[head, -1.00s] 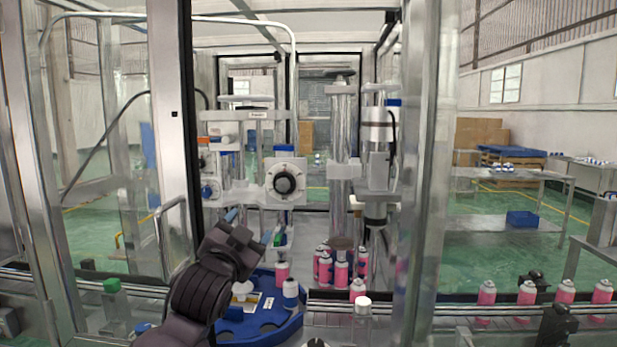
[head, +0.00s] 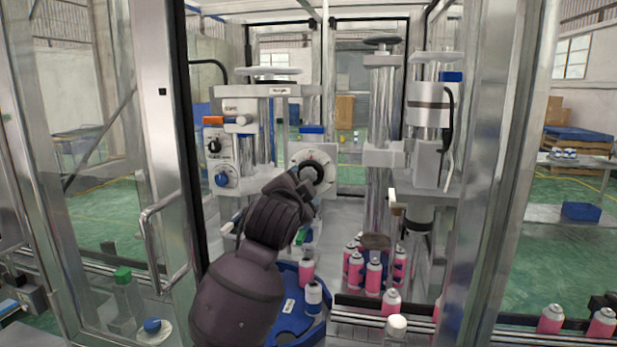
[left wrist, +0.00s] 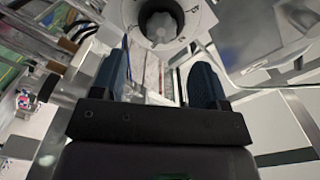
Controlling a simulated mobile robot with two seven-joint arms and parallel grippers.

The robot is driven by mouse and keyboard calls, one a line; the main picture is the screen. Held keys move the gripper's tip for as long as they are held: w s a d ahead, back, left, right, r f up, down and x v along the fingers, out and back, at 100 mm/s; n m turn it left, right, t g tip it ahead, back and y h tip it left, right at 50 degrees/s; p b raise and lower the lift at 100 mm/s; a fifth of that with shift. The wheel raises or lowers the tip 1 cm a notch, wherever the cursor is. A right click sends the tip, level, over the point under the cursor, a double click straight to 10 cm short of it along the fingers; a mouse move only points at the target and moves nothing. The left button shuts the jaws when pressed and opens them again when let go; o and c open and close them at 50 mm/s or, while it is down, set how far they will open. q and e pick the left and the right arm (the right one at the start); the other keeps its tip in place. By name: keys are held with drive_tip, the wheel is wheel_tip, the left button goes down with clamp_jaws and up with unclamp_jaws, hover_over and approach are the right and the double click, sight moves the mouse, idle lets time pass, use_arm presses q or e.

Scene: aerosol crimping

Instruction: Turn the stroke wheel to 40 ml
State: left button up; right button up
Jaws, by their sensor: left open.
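The stroke wheel is a black knob (head: 314,171) on a round white dial (head: 326,160) on the machine inside the enclosure. In the left wrist view the knob (left wrist: 161,24) and its dial (left wrist: 194,10) are at the top, just beyond the fingertips. My left gripper (left wrist: 157,78) is open, its two dark blue fingers apart with nothing between them. In the head view my left arm reaches up to just below the dial, and its wrist hides the fingers and part of the dial. The scale markings are too small to read. My right gripper is out of view.
Below are a blue rotary plate (head: 290,320) and several pink cans (head: 373,276). Vertical columns (head: 381,150) stand to the right. The enclosure's door frame (head: 172,130) borders my arm's left side.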

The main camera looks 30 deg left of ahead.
sight(308, 176)
use_arm(q)
drive_tip(key=p+x, duration=0.1)
drive_tip(key=x, duration=0.6)
drive_tip(key=shift+w+r, duration=0.1)
drive_tip(key=shift+w, duration=0.05)
drive_tip(key=c, duration=0.9)
